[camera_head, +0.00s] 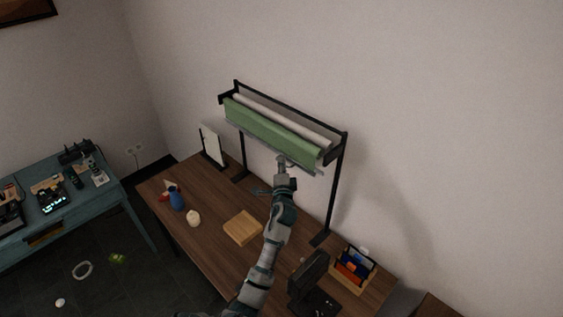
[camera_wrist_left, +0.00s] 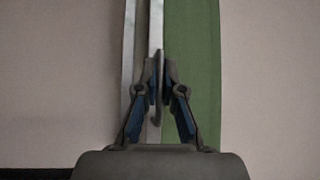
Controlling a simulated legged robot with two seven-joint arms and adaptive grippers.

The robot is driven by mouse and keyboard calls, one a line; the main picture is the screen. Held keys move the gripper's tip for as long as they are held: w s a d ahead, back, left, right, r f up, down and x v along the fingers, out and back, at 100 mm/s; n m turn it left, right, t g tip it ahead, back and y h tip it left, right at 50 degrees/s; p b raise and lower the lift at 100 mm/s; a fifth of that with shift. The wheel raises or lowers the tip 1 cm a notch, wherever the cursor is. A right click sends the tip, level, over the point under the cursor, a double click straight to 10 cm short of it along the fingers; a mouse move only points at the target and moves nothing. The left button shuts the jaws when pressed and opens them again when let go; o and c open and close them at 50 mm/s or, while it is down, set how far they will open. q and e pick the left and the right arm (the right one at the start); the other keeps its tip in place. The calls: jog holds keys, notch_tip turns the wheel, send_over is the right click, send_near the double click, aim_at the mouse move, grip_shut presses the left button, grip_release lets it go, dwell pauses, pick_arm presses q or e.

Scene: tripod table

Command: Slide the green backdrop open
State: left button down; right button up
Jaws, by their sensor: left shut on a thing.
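The green backdrop (camera_head: 268,132) hangs rolled up high on a black stand (camera_head: 335,190) on the wooden table, with a pale bar (camera_head: 250,137) along its lower edge. My left gripper (camera_head: 284,162) is at that bar, right of its middle. In the left wrist view the left gripper (camera_wrist_left: 157,85) is shut on the pale bar (camera_wrist_left: 156,25), and the green cloth (camera_wrist_left: 192,70) lies just right of the fingers. The fingertips partly hide the bar. My right gripper is not in view.
The wooden table (camera_head: 205,245) holds a wooden block (camera_head: 243,228), a blue vase (camera_head: 176,200), a white round object (camera_head: 193,217), a white panel (camera_head: 211,146) and an organizer (camera_head: 352,270). A teal desk (camera_head: 100,205) stands at left. Space directly below the backdrop is mostly clear.

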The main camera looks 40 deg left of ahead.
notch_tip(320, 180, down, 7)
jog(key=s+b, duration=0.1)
jog(key=b, duration=0.5)
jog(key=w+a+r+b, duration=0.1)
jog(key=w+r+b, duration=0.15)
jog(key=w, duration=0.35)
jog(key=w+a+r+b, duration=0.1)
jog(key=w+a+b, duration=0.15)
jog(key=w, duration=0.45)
pick_arm(q)
notch_tip(320, 180, down, 25)
jog(key=b, duration=0.7)
jog(key=shift+w+d, duration=0.15)
jog(key=shift+d, duration=0.25)
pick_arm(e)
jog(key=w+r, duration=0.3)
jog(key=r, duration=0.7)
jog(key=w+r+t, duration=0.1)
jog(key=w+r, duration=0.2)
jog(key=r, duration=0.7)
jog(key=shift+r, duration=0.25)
pick_arm(q)
jog(key=shift+r, duration=0.1)
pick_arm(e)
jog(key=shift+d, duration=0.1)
